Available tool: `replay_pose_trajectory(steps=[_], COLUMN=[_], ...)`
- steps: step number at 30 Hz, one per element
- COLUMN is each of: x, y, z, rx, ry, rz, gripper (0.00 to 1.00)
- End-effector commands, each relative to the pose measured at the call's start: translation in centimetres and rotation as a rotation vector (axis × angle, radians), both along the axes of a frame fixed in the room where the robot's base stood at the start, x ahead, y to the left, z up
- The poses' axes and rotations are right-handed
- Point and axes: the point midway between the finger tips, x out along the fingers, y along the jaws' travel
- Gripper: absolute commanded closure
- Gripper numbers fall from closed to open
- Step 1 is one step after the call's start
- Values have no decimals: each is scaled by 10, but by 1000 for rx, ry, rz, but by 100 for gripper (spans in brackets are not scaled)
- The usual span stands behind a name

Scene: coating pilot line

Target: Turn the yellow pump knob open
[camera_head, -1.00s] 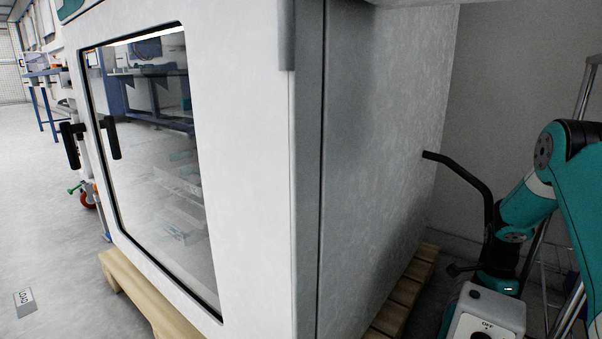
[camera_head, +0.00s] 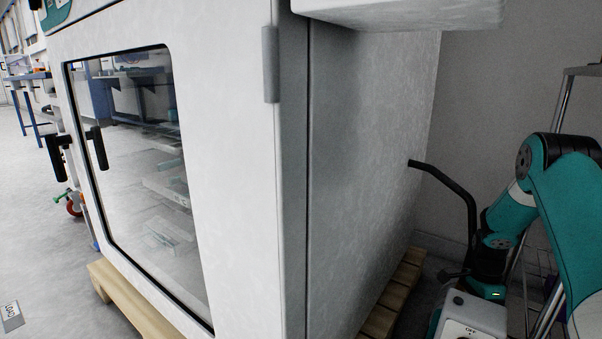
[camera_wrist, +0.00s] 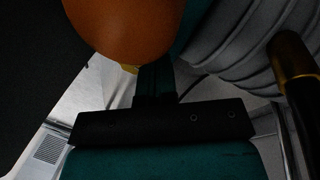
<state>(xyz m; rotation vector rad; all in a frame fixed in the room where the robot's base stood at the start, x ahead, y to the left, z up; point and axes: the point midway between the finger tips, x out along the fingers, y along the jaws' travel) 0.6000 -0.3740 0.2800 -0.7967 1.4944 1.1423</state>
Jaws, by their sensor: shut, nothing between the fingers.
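In the wrist view my gripper (camera_wrist: 155,80) points away from the camera with its black fingers shut and nothing between them. A small yellow patch (camera_wrist: 130,68) shows just left of the fingers, partly covered by a large orange rounded thing (camera_wrist: 124,28). I cannot tell whether this patch is the pump knob, or whether the fingers touch it. In the head view a pale box (camera_head: 470,318) marked OFF stands at the bottom right beside my teal arm. No yellow knob can be made out there, and my fingers cannot be made out there.
A large white cabinet (camera_head: 240,190) with a glass door fills the left and middle, on a wooden pallet (camera_head: 392,295). A black hose (camera_head: 455,190) runs from its side down behind my arm. A grey ribbed body (camera_wrist: 235,50) and a dark cylinder (camera_wrist: 292,60) crowd the wrist view's right.

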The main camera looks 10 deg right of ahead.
Motion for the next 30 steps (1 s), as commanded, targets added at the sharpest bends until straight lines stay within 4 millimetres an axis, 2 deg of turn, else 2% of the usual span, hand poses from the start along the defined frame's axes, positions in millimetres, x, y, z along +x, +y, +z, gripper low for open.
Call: replay_pose_trajectory(steps=[30], x=[-6], y=[-7], z=[-1], rx=[1], ry=[3], rz=[-5], gripper=[100])
